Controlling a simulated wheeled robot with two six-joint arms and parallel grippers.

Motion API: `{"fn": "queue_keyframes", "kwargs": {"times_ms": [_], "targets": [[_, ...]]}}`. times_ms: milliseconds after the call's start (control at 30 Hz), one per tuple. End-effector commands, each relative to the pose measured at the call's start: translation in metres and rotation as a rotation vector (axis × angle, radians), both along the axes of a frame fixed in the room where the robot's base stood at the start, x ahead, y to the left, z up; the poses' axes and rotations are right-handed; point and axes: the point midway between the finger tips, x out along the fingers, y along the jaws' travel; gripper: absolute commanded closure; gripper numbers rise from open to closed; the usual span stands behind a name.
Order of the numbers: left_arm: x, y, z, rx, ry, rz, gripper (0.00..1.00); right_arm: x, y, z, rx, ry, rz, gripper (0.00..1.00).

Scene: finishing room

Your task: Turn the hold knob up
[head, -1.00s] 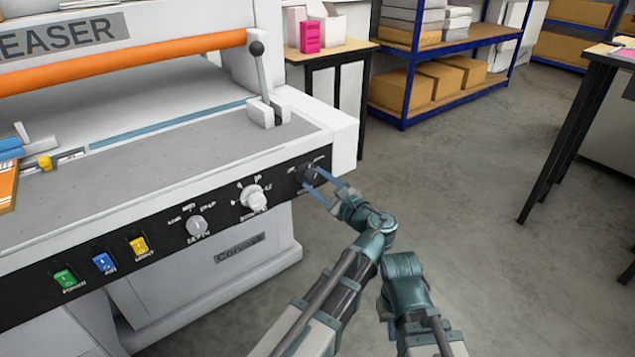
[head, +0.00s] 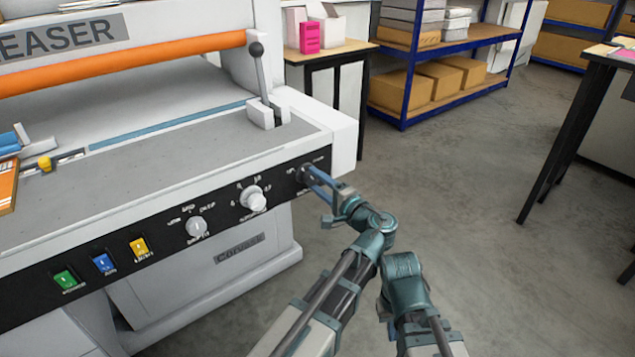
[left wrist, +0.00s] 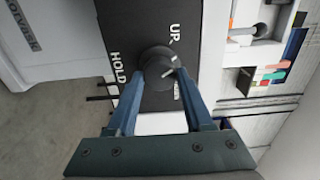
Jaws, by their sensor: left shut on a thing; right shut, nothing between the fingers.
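The hold knob (left wrist: 157,66) is a round dark knob on the black control panel, with a pale mark on its face. The lettering HOLD stands beside it in the left wrist view, with another label, seemingly UP, above right. My left gripper (left wrist: 158,74) is shut on the knob, with a blue finger on either side. In the head view, my left gripper (head: 306,174) reaches the panel's right end and mostly hides the knob. My right arm shows at the lower middle, but its fingers cannot be seen.
The panel also carries a white knob (head: 253,199), a smaller white knob (head: 196,227) and green, blue and yellow switches. A lever (head: 260,75) stands on the machine bed above. A blue shelf (head: 405,100) with boxes is behind. The floor right of the machine is clear.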

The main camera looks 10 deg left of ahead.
Motion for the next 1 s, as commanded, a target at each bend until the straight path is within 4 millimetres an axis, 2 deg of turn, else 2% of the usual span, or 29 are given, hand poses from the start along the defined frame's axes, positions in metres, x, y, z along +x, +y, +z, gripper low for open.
{"fn": "queue_keyframes", "kwargs": {"times_ms": [500, 1000], "targets": [[-0.0013, 0.0003, -0.0003, -0.248, -0.311, 0.002, 1.00, 0.0000, 0.0001, 0.0006, 0.000, 0.000, 0.000, 1.00], [-0.0015, 0.0004, -0.0005, -0.327, -0.411, 0.003, 1.00, 0.0000, 0.0001, 0.0007, 0.000, 0.000, 0.000, 1.00]]}}
